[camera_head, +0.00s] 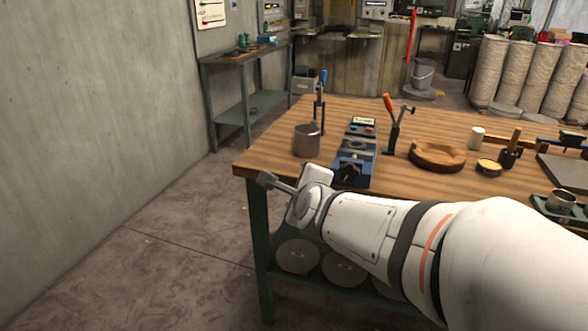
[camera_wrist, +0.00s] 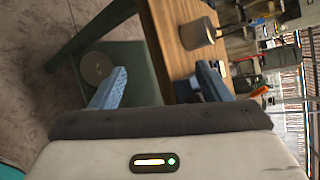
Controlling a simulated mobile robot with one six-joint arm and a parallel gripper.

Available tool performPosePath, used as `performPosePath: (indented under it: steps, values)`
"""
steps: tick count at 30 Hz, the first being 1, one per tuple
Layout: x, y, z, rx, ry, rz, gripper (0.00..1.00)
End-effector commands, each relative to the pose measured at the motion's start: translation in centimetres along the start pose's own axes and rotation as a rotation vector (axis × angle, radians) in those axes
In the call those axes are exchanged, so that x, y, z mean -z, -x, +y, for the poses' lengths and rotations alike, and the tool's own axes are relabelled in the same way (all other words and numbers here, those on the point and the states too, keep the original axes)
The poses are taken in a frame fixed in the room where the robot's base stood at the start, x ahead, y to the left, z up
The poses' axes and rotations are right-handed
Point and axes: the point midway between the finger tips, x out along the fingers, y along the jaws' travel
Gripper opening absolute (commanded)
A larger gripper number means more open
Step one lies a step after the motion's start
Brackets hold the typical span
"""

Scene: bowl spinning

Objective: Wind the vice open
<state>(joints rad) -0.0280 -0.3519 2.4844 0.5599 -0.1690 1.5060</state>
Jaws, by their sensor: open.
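A small blue and grey vice (camera_head: 354,170) sits at the near edge of the wooden workbench (camera_head: 290,135), with a dark part at its front facing me. Its handle is too small to make out clearly. My gripper (camera_head: 282,186) is just off the bench's near left corner, to the left of the vice and apart from it. In the wrist view the two blue fingers (camera_wrist: 160,85) are spread open with nothing between them. The right finger partly covers things on the bench there, so I cannot make out the vice clearly.
An orange-handled tool (camera_head: 391,125) and a wooden bowl (camera_head: 437,155) are to the right. Round lidded containers (camera_head: 297,256) sit under the bench. Floor at left is clear.

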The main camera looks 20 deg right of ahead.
Motion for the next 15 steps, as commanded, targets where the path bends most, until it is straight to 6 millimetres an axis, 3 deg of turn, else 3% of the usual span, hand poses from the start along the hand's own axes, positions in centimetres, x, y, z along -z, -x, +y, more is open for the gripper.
performPosePath:
  steps: [1, 6, 10, 15]
  values:
    - [1.6, -1.6, 1.1, 0.077, -0.167, 0.012, 0.70]
    - [5.5, -3.3, 0.0, 0.363, -0.727, 0.002, 0.70]
    - [8.1, -3.3, -0.6, 0.540, -1.024, -0.040, 0.70]
    - [9.9, -2.9, -1.0, 0.670, -1.220, -0.089, 0.70]
